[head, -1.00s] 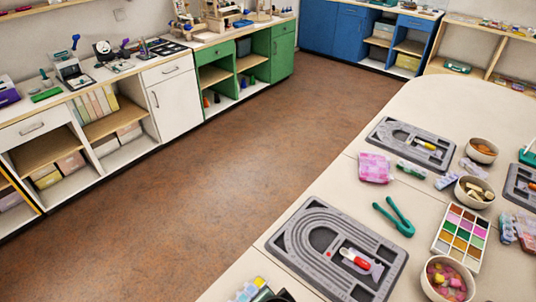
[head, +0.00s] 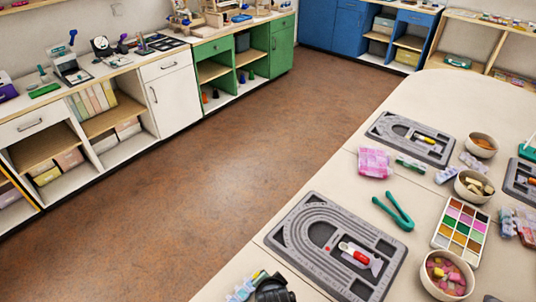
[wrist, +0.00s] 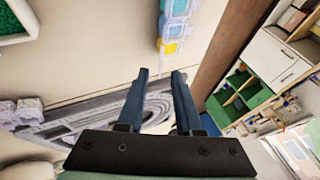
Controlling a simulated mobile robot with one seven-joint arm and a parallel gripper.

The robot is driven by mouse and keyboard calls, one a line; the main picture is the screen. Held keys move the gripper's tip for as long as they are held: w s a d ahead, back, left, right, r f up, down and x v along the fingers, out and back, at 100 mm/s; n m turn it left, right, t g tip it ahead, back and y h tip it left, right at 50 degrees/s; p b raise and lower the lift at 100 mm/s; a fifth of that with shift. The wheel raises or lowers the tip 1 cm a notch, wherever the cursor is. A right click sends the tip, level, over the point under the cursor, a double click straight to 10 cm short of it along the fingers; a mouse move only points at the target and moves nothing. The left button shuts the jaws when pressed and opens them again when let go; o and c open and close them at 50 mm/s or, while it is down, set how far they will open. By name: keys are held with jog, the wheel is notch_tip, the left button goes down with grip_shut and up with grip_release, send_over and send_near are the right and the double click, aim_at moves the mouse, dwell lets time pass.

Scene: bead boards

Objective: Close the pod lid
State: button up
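A strip of small pods (head: 242,289) with clear, yellow and blue parts lies at the table's near left edge, partly cut off and beside my gripper in the head view. In the wrist view the pod strip (wrist: 174,28) shows at top centre, beyond my fingertips and apart from them. A pale flap seems to stand out at its side, but I cannot tell surely which lid is open. My gripper (wrist: 160,74) has its two blue fingers apart with nothing between them. In the head view only its dark body (head: 273,289) shows at the bottom edge; its fingertips are unclear there.
A grey bead board (head: 287,243) lies right of the pod strip, with a red-and-white tool on it. Green tweezers (head: 396,212), a bead tray (head: 441,240), bowls (head: 447,262) and other pod strips lie farther right. The table's left edge drops to the floor.

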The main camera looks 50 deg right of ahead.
grip_shut()
dwell(1.4)
